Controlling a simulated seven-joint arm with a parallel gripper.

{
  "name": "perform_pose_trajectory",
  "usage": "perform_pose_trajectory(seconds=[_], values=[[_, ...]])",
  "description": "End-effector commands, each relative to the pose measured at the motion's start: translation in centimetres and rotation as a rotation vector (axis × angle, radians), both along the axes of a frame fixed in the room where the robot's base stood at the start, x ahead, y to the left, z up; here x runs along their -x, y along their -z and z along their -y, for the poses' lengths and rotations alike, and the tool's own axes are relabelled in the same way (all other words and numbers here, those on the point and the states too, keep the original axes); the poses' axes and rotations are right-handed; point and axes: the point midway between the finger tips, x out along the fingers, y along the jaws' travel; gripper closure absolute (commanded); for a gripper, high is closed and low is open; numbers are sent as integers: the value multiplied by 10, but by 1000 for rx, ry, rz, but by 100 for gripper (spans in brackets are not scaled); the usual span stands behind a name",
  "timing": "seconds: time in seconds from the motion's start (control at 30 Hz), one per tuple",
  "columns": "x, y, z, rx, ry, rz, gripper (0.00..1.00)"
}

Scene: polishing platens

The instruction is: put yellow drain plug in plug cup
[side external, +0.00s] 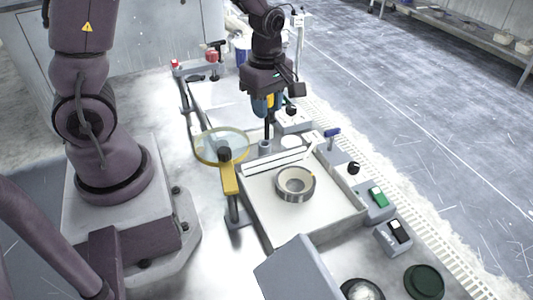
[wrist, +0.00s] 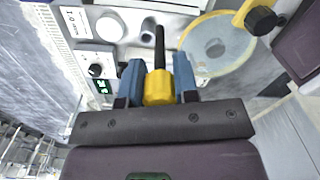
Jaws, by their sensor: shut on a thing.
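The yellow drain plug (wrist: 158,90) has a yellow body and a long dark stem. My gripper (wrist: 158,72) has blue fingers shut on its yellow body, one on each side. In the side view my gripper (side external: 267,108) holds the plug (side external: 270,99) above the bench with the stem pointing down. A small grey cup (side external: 264,147), which looks like the plug cup, stands just below the stem tip. Any gap between tip and cup is small and hard to judge. In the wrist view a small round opening (wrist: 148,25), probably the cup, shows beside the stem.
A tray (side external: 325,229) holding a metal ring (side external: 295,184) lies in front. Control boxes with knobs and switches (side external: 378,197) line the right side. A blue-handled item (side external: 332,133) is nearby.

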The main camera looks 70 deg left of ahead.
Motion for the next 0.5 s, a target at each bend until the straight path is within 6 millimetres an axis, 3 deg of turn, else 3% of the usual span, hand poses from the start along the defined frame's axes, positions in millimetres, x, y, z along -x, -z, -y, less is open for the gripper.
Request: perform_pose_trajectory(seconds=[0.03, 0.1, 0.2, 0.33, 0.5], values=[[-3, 3, -21, -1, -75, -1, 95], [-6, 6, -42, -1, -146, -1, 95], [-12, 7, -60, 0, -210, -1, 95], [-19, 16, -61, 1, -222, -5, 95], [-19, 47, -61, 2, -224, -6, 95]])
